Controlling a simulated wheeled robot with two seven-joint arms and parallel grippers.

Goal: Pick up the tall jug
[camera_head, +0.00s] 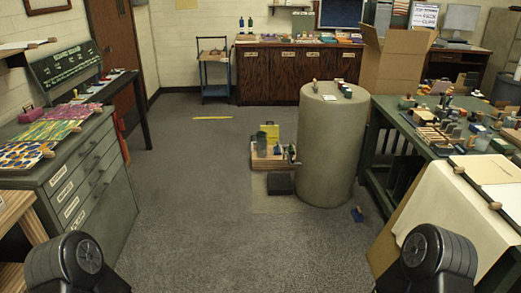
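I cannot make out a tall jug for certain. A small grey-green upright vessel (261,144) stands on the low wooden stand (264,164) on the floor, left of the big cylinder; it is too small to tell if it is a jug. Only dark rounded parts of my own arms show at the bottom left and bottom right. Neither gripper is in view.
A big beige cylinder (326,155) stands on the floor at the centre right. A cluttered green table (418,147) is on the right, and a drawer cabinet (92,185) with marbled sheets on the left. Dark wooden cabinets (285,72) line the back. The middle floor is clear.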

